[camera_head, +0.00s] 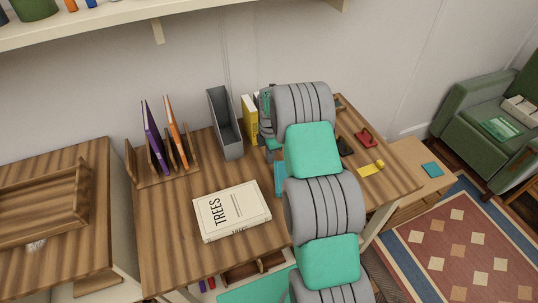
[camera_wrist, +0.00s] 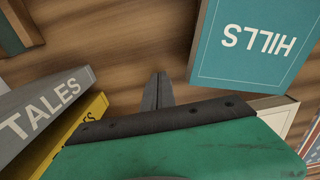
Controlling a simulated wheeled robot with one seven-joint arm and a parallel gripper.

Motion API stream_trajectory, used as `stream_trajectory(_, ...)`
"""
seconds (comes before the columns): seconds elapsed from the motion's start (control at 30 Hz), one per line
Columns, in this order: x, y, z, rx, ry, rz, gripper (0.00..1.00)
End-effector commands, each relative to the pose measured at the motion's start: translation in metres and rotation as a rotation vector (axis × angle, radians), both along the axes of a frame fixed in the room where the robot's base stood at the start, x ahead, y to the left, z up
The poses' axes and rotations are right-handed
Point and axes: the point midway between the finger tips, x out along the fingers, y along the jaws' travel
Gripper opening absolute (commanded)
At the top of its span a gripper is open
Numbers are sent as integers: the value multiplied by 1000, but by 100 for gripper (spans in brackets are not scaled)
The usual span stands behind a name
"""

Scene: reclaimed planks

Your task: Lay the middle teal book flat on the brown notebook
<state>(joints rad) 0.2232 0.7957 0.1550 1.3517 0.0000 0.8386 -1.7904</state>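A teal book marked HILLS (camera_wrist: 255,42) is at the upper right of the wrist view, its cover facing the camera. In the head view a strip of a teal book (camera_head: 279,178) shows on the desk beside my arm; the rest is hidden. I cannot tell for certain that these are the same book. My gripper (camera_wrist: 159,80) shows in the wrist view as two grey fingers together, with nothing visible between them. It is left of the HILLS book and apart from it in the picture. I cannot make out a brown notebook.
Grey TALES (camera_wrist: 45,105) and yellow (camera_wrist: 82,132) books are at left in the wrist view. On the desk are a cream TREES book (camera_head: 232,210), a grey holder (camera_head: 227,130), and a rack (camera_head: 186,171) with purple and orange books. Small items (camera_head: 371,169) lie right of my arm.

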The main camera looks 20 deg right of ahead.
Motion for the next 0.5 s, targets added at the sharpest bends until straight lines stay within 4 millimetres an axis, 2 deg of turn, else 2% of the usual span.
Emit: stream_trajectory(0.5,-14,0,0,0,1,0,0)
